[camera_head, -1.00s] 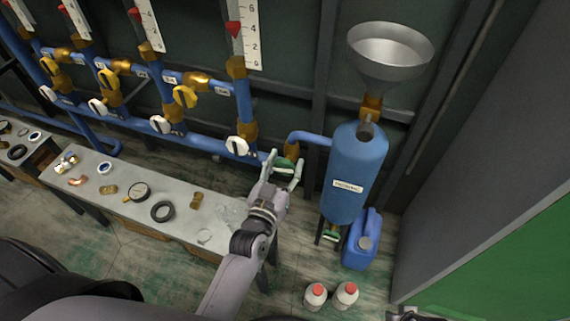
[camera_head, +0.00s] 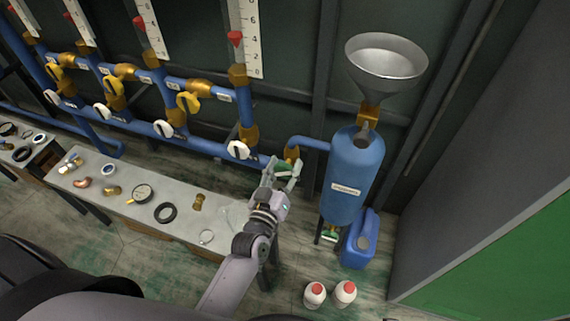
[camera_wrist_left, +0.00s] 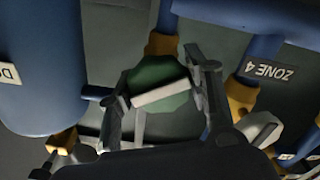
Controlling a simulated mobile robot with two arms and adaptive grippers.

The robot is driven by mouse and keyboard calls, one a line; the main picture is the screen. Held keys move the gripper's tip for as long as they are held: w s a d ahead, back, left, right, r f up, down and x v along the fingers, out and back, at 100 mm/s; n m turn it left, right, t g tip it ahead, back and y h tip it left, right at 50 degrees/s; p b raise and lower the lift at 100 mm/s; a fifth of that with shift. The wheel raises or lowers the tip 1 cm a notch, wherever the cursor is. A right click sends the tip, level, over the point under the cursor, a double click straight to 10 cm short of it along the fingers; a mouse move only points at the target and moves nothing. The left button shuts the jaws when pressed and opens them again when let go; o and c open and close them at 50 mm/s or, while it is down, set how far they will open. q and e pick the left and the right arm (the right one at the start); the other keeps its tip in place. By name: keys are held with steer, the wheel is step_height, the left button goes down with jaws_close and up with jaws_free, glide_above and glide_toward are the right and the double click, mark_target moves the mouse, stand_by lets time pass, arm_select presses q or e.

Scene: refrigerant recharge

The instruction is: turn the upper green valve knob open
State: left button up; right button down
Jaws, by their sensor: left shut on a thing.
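The upper green valve knob (camera_head: 284,168) sits on the blue pipe at the left of the blue tank. It also shows in the left wrist view (camera_wrist_left: 150,76), green with a pale bar across it. My left gripper (camera_head: 282,172) is shut on this knob, with one finger on each side of it in the left wrist view (camera_wrist_left: 160,95). The brass fitting (camera_wrist_left: 161,45) is behind the knob. A lower green knob (camera_head: 330,234) is under the tank. My right gripper cannot be made out.
The blue tank (camera_head: 354,172) with a metal funnel (camera_head: 386,62) stands right of the gripper. A blue canister (camera_head: 359,240) and two white bottles with red caps (camera_head: 315,294) stand on the floor. A bench (camera_head: 135,218) with small parts is at left. White-handled valves (camera_head: 238,150) line the pipe.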

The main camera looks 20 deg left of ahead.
arm_select(q)
steer(key=n+p, duration=0.1)
steer(key=n, duration=0.2)
steer(key=shift+r+n, duration=0.1)
steer(key=shift+n, duration=0.3)
steer(key=shift+n+p, duration=0.35)
steer(key=shift+n, duration=3.35)
arm_select(e)
steer(key=s+f, duration=0.5)
steer(key=f, duration=0.1)
steer(key=shift+d+f+g, duration=0.2)
steer(key=shift+d+g, duration=0.1)
steer(key=shift+d, duration=0.05)
arm_select(q)
steer(key=o, duration=1.2)
steer(key=shift+c, duration=0.2)
